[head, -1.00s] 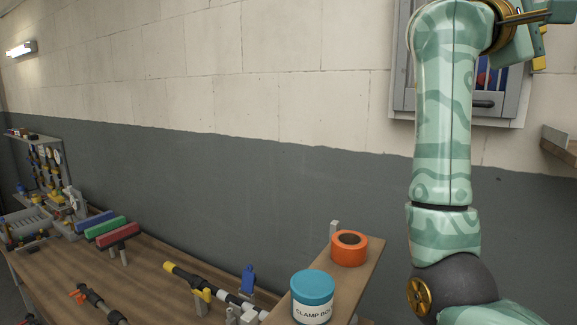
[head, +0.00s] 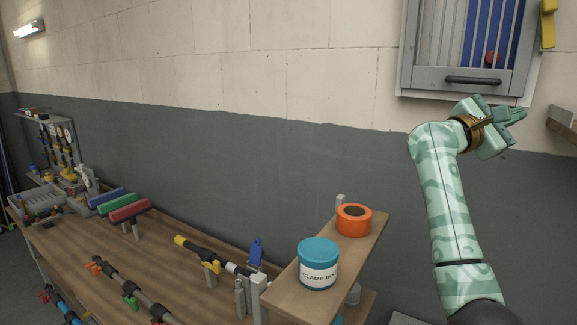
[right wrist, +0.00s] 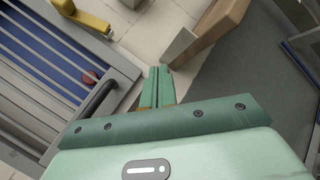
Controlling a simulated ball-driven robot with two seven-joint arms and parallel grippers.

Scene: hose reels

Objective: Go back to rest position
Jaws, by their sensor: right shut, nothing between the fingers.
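My right arm rises at the right of the head view, in mint green with a wavy pattern. My right gripper (head: 515,115) is at its top, in front of the wall and just below the grey cabinet. Its fingers point to the right. In the right wrist view the green fingers (right wrist: 158,84) are together with nothing between them. My left gripper is in neither view.
The grey wall cabinet (head: 420,76) has a dark handle (head: 473,81). A shelf holds a teal clamp box tub (head: 318,264) and an orange tape roll (head: 353,221). The wooden workbench (head: 160,245) carries hose parts. A wooden ledge (head: 563,125) is at the right edge.

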